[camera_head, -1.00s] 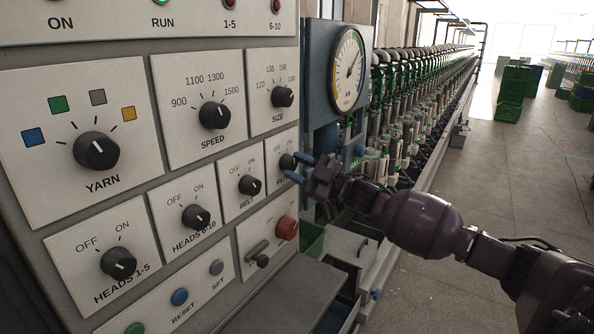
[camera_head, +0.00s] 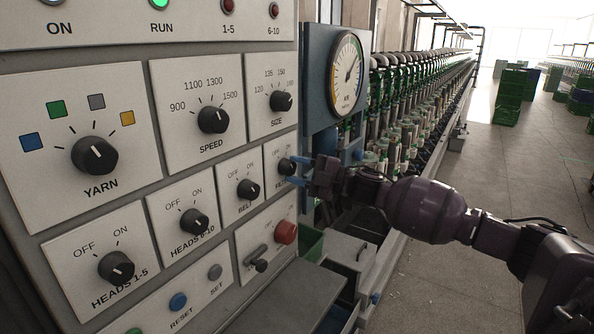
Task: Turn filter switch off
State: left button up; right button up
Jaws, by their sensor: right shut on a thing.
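The filter switch (camera_head: 285,165) is a small black rotary knob on a pale plate at the right end of the row of OFF/ON knobs. Its label is partly covered by my fingers. My right gripper (camera_head: 298,170) reaches in from the right, with its blue fingertips shut on the filter knob. The exact position of the knob's pointer is hard to tell. My left gripper is not in the view.
The belt knob (camera_head: 248,188) sits just left of the filter switch. A red button (camera_head: 286,232) and a small lever (camera_head: 257,258) are below it. A round gauge (camera_head: 346,75) stands on a blue-grey panel to the right. A grey shelf (camera_head: 285,300) juts out underneath.

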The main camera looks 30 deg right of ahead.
jog(key=o, duration=0.9)
jog(key=v, duration=1)
jog(key=shift+s+d+p, duration=0.25)
jog(key=shift+d+p, duration=0.05)
jog(key=shift+p, duration=0.05)
jog(key=shift+f, duration=0.1)
